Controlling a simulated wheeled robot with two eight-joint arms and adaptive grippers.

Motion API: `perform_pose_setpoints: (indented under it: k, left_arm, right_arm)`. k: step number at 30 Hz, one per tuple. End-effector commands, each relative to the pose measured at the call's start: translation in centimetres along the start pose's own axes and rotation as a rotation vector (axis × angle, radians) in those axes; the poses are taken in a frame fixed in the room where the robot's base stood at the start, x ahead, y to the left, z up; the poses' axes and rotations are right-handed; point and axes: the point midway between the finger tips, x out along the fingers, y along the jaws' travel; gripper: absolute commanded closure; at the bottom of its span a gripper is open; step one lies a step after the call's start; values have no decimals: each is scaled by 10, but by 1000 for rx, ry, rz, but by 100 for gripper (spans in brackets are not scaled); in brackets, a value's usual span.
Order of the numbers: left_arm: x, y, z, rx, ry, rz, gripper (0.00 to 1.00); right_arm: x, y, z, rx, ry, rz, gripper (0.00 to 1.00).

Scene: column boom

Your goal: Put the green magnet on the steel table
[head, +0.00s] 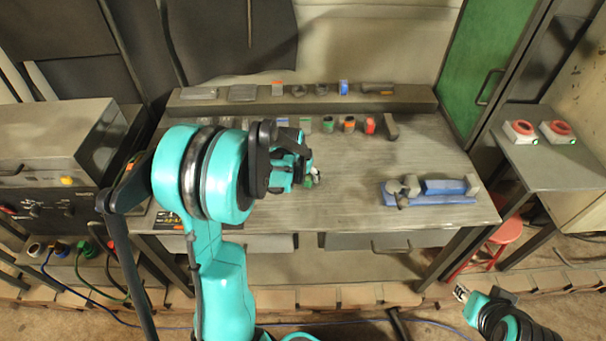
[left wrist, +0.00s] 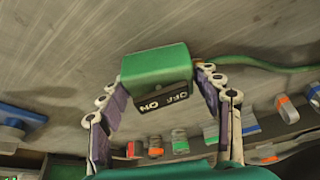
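The green magnet (left wrist: 155,68), a block with a dark face marked OFF and ON, sits between the two fingers of my left gripper (left wrist: 158,82). Both fingertips meet its sides. In the head view my left gripper (head: 305,168) is over the steel table (head: 350,205), with a little of the magnet (head: 309,181) showing beneath the fingers. I cannot tell whether the magnet touches the table. My right gripper (head: 461,294) is low in front of the table, at the lower right; its finger opening is too small to judge.
Several small coloured blocks stand along the back of the table and on the raised shelf (head: 415,97). A blue fixture (head: 445,188) with grey parts lies at the table's right. The table between it and my left gripper is clear. A side table (head: 545,165) holds two red-topped switches.

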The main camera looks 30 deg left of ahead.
Motion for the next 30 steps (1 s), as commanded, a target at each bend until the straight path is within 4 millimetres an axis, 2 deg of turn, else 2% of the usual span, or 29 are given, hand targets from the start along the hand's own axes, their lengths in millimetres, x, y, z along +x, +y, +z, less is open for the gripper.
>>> perform_pose_setpoints:
  k: [10, 14, 17, 24, 30]
  left_arm:
    - [-1, 0, 0, 0, 0, 0, 20]
    - [-10, 0, -2, 0, 0, 0, 20]
    - [-28, 0, -2, 0, 0, 0, 20]
    - [-83, 0, -2, 0, 0, 0, 20]
    - [-114, 0, -2, 0, 0, 0, 20]
  right_arm:
    - [-1, 0, -1, 0, 0, 0, 67]
    - [-5, 0, -4, 0, 0, 0, 67]
    - [-11, 0, -8, 0, 0, 0, 67]
    - [-26, 0, -18, 0, 0, 0, 67]
    - [-33, 0, -24, 0, 0, 0, 67]
